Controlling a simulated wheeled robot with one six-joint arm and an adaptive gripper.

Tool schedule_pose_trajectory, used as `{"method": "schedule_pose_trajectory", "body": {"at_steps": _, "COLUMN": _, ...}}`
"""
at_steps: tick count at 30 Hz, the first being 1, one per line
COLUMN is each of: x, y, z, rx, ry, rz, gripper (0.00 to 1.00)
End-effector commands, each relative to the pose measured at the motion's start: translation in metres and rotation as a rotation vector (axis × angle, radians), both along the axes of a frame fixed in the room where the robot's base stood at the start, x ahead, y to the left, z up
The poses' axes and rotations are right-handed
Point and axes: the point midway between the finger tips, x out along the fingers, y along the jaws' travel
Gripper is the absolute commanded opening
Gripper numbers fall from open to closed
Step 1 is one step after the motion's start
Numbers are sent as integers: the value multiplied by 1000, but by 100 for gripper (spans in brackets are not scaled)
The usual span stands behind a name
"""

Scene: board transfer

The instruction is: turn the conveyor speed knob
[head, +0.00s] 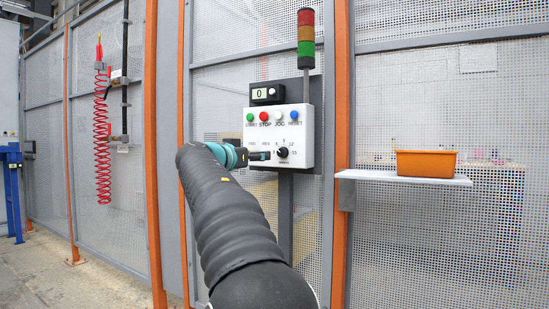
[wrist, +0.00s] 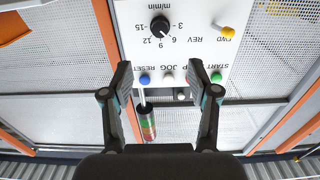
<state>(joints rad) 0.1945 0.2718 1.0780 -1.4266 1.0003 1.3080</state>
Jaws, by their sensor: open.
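The speed knob (head: 282,152) is a small black dial low on the white control box (head: 304,160). In the wrist view, which shows the panel upside down, the knob (wrist: 160,26) sits at the top centre, inside a scale from 3 to 15. Its pale pointer mark appears to face between 6 and 9. My gripper (head: 260,155) is just left of the knob in the head view, in front of the panel. In the wrist view my gripper (wrist: 161,66) is open and empty, its two fingers spread, with the knob beyond the fingertips and apart from them.
A yellow REV/FWD switch (wrist: 228,32) is near the knob. Green (head: 250,117), red (head: 264,116), white and blue buttons line the box. A display (head: 259,93) reads 0. A signal tower (head: 306,40) rises above. An orange bin (head: 426,164) sits on a shelf right.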

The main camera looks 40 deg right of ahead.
Motion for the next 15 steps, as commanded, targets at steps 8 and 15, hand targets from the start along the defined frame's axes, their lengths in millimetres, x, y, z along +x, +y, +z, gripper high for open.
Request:
{"method": "schedule_pose_trajectory", "body": {"at_steps": 8, "x": 15, "y": -37, "z": 2, "rx": 0, "ry": 0, "rz": -4, "gripper": 60}}
{"method": "schedule_pose_trajectory", "body": {"at_steps": 15, "x": 32, "y": -79, "z": 2, "rx": 0, "ry": 1, "rz": -3, "gripper": 60}}
